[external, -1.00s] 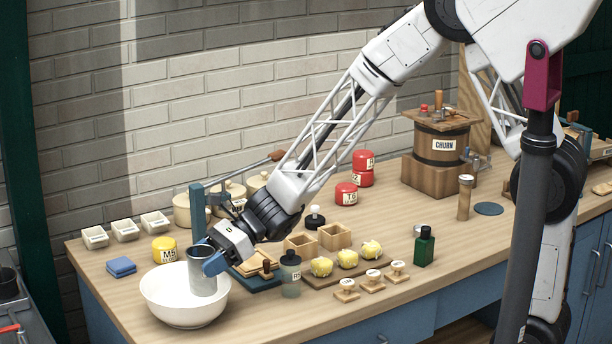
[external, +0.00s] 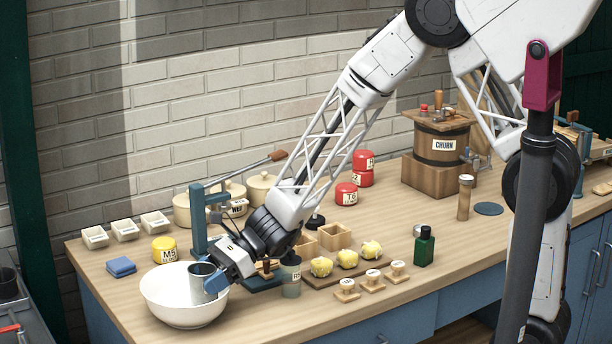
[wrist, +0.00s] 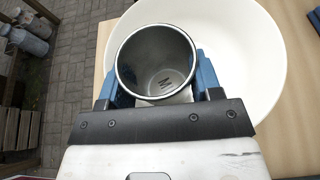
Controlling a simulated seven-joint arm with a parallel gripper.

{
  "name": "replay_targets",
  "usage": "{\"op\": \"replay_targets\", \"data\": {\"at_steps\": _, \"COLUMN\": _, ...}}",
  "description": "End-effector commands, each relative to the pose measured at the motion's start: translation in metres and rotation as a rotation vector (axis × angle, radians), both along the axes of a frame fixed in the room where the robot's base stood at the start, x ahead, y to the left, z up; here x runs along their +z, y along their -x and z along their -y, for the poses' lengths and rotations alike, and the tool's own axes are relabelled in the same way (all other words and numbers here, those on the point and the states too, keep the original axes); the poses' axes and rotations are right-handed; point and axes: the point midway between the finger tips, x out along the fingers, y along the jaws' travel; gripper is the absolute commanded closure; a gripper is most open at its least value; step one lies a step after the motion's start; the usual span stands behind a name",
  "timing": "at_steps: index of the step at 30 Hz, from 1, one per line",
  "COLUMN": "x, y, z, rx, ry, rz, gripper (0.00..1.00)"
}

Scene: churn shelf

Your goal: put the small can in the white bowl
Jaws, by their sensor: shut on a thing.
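A grey metal can, open at the top, is in my gripper (external: 216,283). The can (external: 202,269) is lowered into the white bowl (external: 165,306), at its right side, with its lower part hidden by the bowl's wall. In the wrist view the can (wrist: 156,62) sits between the blue fingers of my gripper (wrist: 160,84), and I look down into it at a mark on its inner bottom. The white bowl (wrist: 245,50) lies beneath and around it. Whether the can touches the bowl's floor cannot be seen.
A yellow tin (external: 164,249) and a blue cloth (external: 121,266) lie behind the bowl. A blue upright stand (external: 198,220) is close to my wrist. The table's front edge is near the bowl.

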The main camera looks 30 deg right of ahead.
Motion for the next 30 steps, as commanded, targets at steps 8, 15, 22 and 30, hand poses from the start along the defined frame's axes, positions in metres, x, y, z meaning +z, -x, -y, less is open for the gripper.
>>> {"op": "replay_targets", "data": {"at_steps": 8, "x": -0.0063, "y": 0.0001, "z": 0.0, "rx": 0.0, "ry": 0.0, "rz": 0.0, "gripper": 0.67}}
{"op": "replay_targets", "data": {"at_steps": 15, "x": -0.0088, "y": 0.0006, "z": 0.0002, "rx": 0.001, "ry": 0.001, "rz": -0.001, "gripper": 0.24}}
{"op": "replay_targets", "data": {"at_steps": 22, "x": -0.0088, "y": 0.0007, "z": 0.0002, "rx": 0.001, "ry": 0.001, "rz": -0.001, "gripper": 0.16}}
{"op": "replay_targets", "data": {"at_steps": 30, "x": -0.0046, "y": 0.0006, "z": 0.0002, "rx": 0.001, "ry": 0.001, "rz": -0.001, "gripper": 0.16}}
